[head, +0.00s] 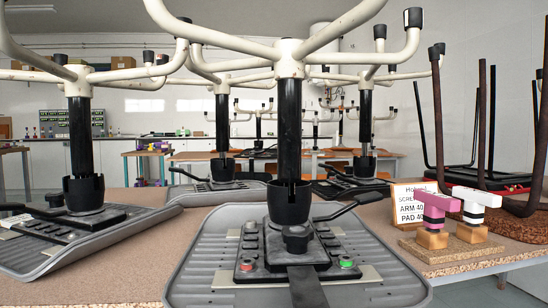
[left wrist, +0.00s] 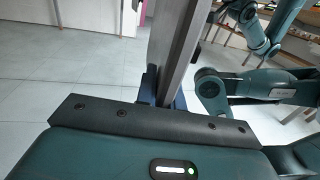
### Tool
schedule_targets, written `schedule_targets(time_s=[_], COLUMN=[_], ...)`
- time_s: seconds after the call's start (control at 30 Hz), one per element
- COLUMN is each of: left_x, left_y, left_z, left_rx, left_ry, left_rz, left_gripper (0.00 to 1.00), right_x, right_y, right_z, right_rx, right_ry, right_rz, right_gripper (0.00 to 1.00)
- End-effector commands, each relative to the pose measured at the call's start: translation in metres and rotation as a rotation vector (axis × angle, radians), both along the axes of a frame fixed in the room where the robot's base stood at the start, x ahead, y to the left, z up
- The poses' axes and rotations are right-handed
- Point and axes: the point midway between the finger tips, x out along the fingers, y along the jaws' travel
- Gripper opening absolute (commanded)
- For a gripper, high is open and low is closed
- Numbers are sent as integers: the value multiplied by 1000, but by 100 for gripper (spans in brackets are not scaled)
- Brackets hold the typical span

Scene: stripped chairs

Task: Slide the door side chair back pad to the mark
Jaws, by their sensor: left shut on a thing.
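The nearest chair is upturned on a grey ribbed tray (head: 200,262), its cream star base on a black column (head: 289,130). A dark flat bar (head: 306,288) runs from its seat mechanism (head: 296,240) out of the bottom edge of the head view. I cannot pick out a back pad or mark there. In the left wrist view, my left gripper (left wrist: 164,90) has blue fingers shut on a long grey slab-like piece (left wrist: 176,45), whose lower end they partly hide. I cannot tell whether this is the pad or its bar. My right gripper is not identifiable in either view.
Another upturned chair (head: 85,140) stands left, with more behind. At the right are a printed card (head: 407,203), pink and white T-shaped pieces (head: 433,218) (head: 474,204) on wooden blocks, and a dark chair frame (head: 480,140). Pale tiled floor (left wrist: 75,70) is open left of the slab.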

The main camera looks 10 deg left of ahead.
Motion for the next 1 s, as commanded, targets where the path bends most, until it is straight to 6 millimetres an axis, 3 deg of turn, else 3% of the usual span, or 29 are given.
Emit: schedule_targets(time_s=[0.43, 1.0], left_x=[0, 0], left_y=[0, 0], left_z=[2, 20], left_rx=[0, -2], left_ry=[1, 0], left_rz=[0, 0], left_gripper=[0, 0], right_x=[0, 0], right_y=[0, 0], right_z=[2, 12], right_rx=[-6, -3], right_ry=[-7, -2], right_rz=[2, 2], right_gripper=[36, 36])
